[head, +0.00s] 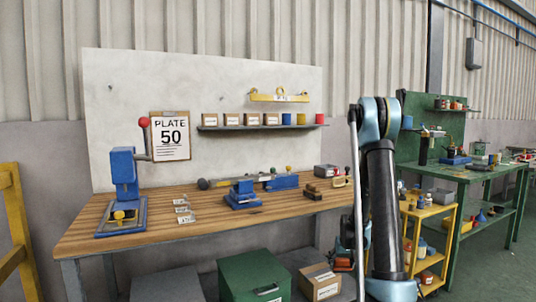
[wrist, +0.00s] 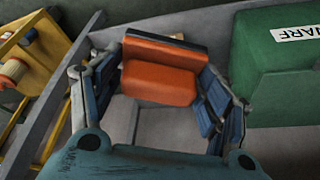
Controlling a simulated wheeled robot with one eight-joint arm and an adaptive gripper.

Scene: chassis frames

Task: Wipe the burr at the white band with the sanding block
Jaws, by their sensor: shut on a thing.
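My gripper (wrist: 158,82) is shut on an orange block with a dark upper layer, which looks like the sanding block (wrist: 160,84). Its fingers press on the block's left and right sides. In the head view my gripper (head: 346,250) hangs low beside my arm, right of the bench front, with a bit of orange showing. On the wooden bench (head: 110,226) a blue vise (head: 243,195) stands near a bar running behind it. I cannot make out the burr or the white band at this size.
A blue press (head: 124,175) with a red knob stands at the bench's left. A green box (head: 254,278) and a carton (head: 320,283) sit below. A yellow cart (head: 430,215) is right of my arm. A shelf (head: 260,127) with small boxes hangs behind the bench.

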